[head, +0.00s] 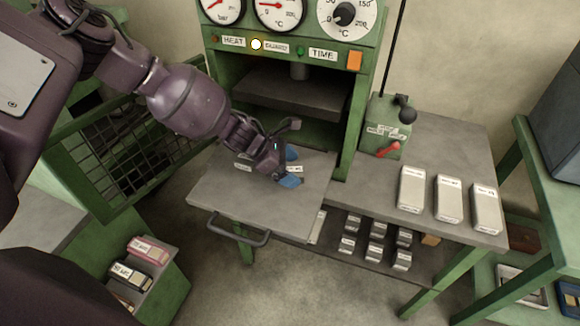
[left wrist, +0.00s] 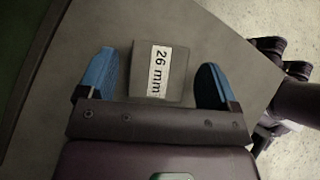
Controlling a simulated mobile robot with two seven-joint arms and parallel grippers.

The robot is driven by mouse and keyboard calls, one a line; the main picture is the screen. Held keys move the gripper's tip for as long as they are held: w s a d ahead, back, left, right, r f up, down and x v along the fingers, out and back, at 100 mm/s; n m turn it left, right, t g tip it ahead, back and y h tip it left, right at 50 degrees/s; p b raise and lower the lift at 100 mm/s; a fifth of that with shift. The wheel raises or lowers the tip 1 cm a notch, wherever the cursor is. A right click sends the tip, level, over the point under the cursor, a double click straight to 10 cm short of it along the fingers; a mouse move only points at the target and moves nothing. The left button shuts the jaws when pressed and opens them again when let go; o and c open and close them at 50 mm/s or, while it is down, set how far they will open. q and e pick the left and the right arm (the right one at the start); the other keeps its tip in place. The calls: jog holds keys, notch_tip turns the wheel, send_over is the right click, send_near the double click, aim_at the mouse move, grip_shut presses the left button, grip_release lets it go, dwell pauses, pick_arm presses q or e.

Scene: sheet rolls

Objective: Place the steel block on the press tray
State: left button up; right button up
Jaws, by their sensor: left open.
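A grey steel block (left wrist: 145,75) with a white "26 mm" label rests on the grey press tray (head: 215,195). My left gripper (head: 291,167) is over the tray, its blue fingertips apart. In the left wrist view the gripper (left wrist: 154,82) has one finger on each side of the block, with a clear gap on both sides. In the head view the block is mostly hidden by the gripper; a small white label shows between the fingers. Other white labels show on the tray just left of the gripper, but what bears them is partly hidden. My right gripper is not in view.
The green press (head: 358,85) stands behind the tray, its opening above it. Three labelled silver blocks (head: 448,198) stand on the table at right, near a lever box (head: 385,125). Smaller blocks (head: 376,242) lie on the lower shelf. A handle (head: 238,238) juts from the tray's front.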

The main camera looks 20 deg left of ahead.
pick_arm(q)
jog(key=p+v, duration=0.1)
jog(key=v, duration=1.1)
jog(key=shift+s, duration=0.1)
